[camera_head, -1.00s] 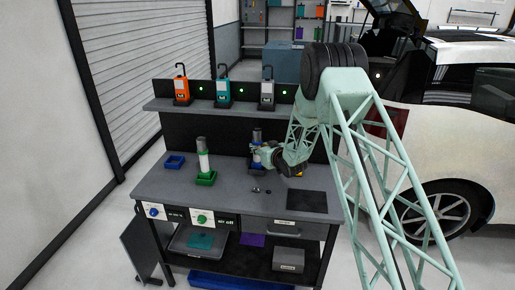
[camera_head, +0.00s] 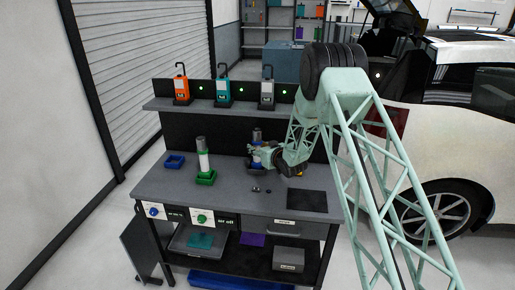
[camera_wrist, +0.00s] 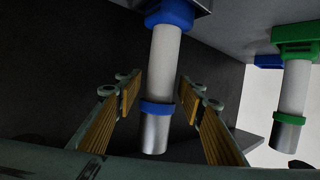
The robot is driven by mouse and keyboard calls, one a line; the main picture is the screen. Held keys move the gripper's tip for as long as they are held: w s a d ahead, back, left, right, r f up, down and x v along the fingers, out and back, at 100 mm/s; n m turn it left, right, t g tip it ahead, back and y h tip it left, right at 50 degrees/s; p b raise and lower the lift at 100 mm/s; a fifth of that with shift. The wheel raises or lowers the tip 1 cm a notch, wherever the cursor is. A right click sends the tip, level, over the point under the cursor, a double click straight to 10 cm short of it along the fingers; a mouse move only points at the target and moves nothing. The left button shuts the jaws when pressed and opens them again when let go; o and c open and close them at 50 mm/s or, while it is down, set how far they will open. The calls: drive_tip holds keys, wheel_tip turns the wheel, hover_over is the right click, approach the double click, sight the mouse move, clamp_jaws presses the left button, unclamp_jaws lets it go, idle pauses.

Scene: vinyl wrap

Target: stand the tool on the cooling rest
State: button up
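A tool with a white barrel, blue bands and a grey metal nozzle (camera_wrist: 163,60) is between the two fingers of my gripper (camera_wrist: 160,98) in the wrist view. The fingers are apart, with a gap visible on each side of the barrel, so my gripper is open. In the head view this blue tool (camera_head: 257,135) stands upright on the bench, its lower part partly hidden by my gripper (camera_head: 257,157). A similar tool with green parts (camera_head: 203,160) stands to the left; it also shows in the wrist view (camera_wrist: 294,85). I cannot tell which item is the cooling rest.
An empty-looking blue tray (camera_head: 175,161) lies at the bench's left. Orange (camera_head: 181,89), teal (camera_head: 222,93) and grey (camera_head: 267,95) devices stand on the shelf above. A dark mat (camera_head: 307,200) and small dark knobs (camera_head: 256,189) are on the bench front. A white car is at right.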

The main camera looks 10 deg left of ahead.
drive_tip(key=shift+s+d+r, duration=0.1)
drive_tip(key=shift+r, duration=0.05)
drive_tip(key=v, duration=1.1)
drive_tip(key=shift+s+d, duration=0.2)
drive_tip(key=shift+s, duration=0.1)
idle(0.6)
drive_tip(key=shift+r, duration=0.15)
